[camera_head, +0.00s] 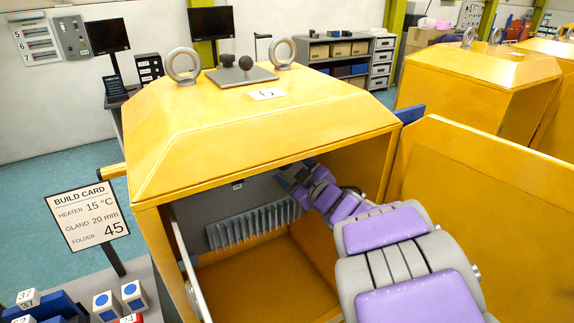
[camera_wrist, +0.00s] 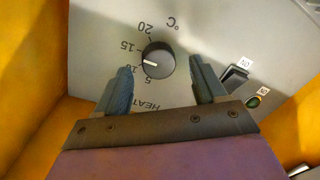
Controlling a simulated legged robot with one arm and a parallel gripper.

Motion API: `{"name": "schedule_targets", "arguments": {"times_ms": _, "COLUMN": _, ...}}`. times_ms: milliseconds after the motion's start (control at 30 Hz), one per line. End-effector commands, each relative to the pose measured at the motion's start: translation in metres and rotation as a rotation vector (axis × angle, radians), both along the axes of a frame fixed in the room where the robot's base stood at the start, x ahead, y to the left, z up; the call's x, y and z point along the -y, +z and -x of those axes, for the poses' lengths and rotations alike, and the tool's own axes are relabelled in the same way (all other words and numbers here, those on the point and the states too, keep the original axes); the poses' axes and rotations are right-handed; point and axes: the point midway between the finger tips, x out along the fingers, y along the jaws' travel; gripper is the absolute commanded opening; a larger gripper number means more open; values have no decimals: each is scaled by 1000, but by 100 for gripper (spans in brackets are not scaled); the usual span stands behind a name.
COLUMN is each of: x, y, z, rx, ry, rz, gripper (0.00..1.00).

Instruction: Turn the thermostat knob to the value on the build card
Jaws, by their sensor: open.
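The build card (camera_head: 88,215) at left in the head view reads HEATER 15 °C, GLAND 20 mm, FOLDER 45. The thermostat knob (camera_wrist: 158,61) is round and black, on a grey panel (camera_wrist: 100,25) with marks 5, 10, 15 and 20 and °C. Its white pointer line points left, close to the 10 mark and below the 15 mark. My gripper (camera_wrist: 161,76) is open, its fingers on either side of the knob's lower part, with visible gaps and nothing held. In the head view my gripper (camera_head: 292,178) is inside the yellow cabinet (camera_head: 260,125), against the back; the knob is hidden there.
A rocker switch (camera_wrist: 235,76) and a green lamp (camera_wrist: 254,102) are right of the knob. A finned heater (camera_head: 250,224) is low on the cabinet's back wall. Yellow side walls and the open door (camera_head: 485,200) bound the space. The cabinet floor (camera_head: 265,280) is clear.

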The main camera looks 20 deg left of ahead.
Motion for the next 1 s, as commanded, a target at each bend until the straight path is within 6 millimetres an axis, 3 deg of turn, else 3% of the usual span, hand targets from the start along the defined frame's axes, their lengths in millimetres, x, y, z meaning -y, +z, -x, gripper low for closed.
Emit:
{"name": "schedule_targets", "arguments": {"times_ms": 600, "x": 96, "y": 8, "z": 74, "rx": 0, "ry": -4, "rz": 1, "gripper": 71}}
{"name": "schedule_targets", "arguments": {"times_ms": 1000, "x": 114, "y": 5, "z": 89, "rx": 0, "ry": 0, "rz": 0, "gripper": 71}}
